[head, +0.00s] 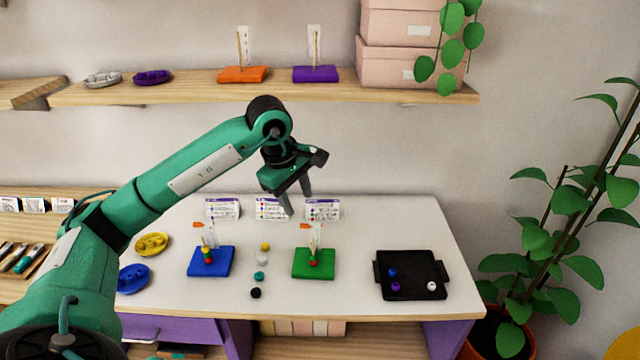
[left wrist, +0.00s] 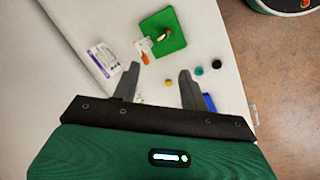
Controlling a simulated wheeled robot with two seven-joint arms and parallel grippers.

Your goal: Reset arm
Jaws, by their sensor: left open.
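My left arm reaches in from the left in the head view. Its gripper (head: 297,203) hangs open and empty above the back of the white table, in front of the instruction cards (head: 271,209). In the left wrist view, the open fingers (left wrist: 157,84) show with nothing between them. A green bead board (head: 314,263) with a peg and beads stands on the table; it also shows in the left wrist view (left wrist: 172,36). A blue bead board (head: 211,261) with beads on its peg stands to its left. My right gripper is not in view.
Loose beads (head: 262,262) lie between the boards. A black tray (head: 411,291) with several beads stands at right. Yellow (head: 151,244) and blue (head: 133,278) dishes lie at left. A shelf (head: 380,92) with orange and purple boards runs above; a plant (head: 570,215) stands right.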

